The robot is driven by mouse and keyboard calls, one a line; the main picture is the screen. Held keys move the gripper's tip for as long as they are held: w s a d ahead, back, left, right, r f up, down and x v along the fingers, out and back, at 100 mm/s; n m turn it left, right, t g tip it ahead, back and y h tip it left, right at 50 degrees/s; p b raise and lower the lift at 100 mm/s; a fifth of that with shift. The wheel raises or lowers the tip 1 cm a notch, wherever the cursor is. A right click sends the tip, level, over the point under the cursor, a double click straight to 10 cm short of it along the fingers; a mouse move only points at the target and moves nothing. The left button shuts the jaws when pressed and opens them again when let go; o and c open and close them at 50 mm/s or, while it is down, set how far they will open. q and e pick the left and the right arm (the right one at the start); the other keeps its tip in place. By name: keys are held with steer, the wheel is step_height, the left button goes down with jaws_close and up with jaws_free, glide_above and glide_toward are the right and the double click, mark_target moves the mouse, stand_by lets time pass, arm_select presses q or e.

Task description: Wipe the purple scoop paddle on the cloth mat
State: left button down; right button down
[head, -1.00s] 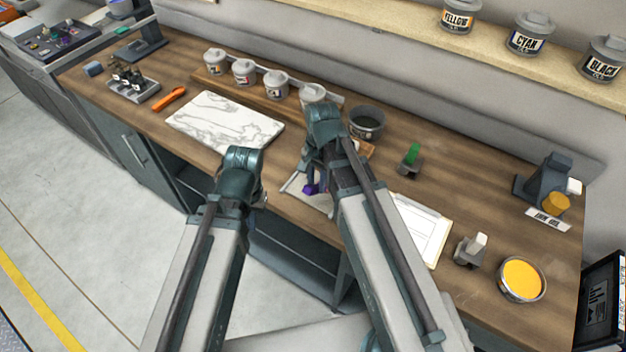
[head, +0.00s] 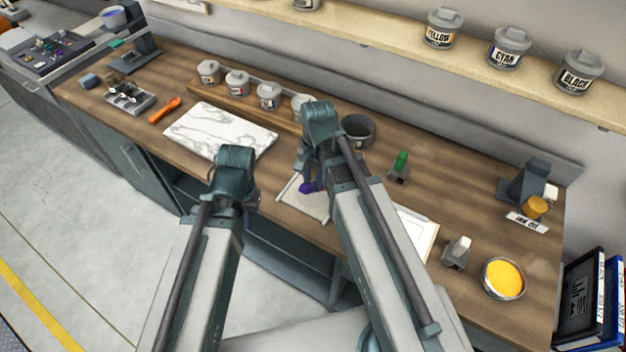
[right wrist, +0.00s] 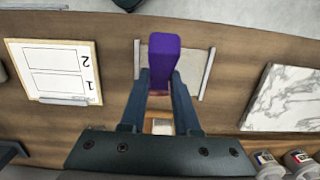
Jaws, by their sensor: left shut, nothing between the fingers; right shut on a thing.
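The purple scoop paddle (head: 308,187) is held in my right gripper (head: 311,174); in the right wrist view the paddle (right wrist: 161,62) stands out between the two fingers (right wrist: 160,88). The pale cloth mat (head: 300,200) lies near the bench's front edge, with light bars along its sides; it also shows in the right wrist view (right wrist: 190,66) behind the paddle. The paddle is over the mat; I cannot tell whether it touches. My left gripper (head: 245,200) is shut and empty in front of the bench edge, its fingers mostly hidden by its wrist.
A white marble slab (head: 220,130) lies left of the mat, with an orange tool (head: 166,110) beyond it. A clipboard (head: 416,232) lies right, partly behind my right arm. Lidded pots (head: 237,82) and a dark open pot (head: 358,130) stand behind. A yellow ink tin (head: 503,278) is far right.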

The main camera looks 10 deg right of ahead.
stand_by(0.4)
steer(key=w+a+r+p, duration=0.1)
steer(key=w+a+r, duration=0.1)
steer(key=w+a, duration=0.3)
step_height(320, 180, down, 6)
steer(key=b, duration=0.5)
steer(key=shift+f+g+y+b, duration=0.15)
steer(key=shift+g+y+b, duration=0.15)
steer(key=shift+b, duration=0.05)
steer(key=shift+f+b, duration=0.8)
stand_by(0.6)
steer(key=shift+s, duration=0.1)
steer(key=shift+s+d, duration=1.15)
steer(key=shift+d, duration=0.15)
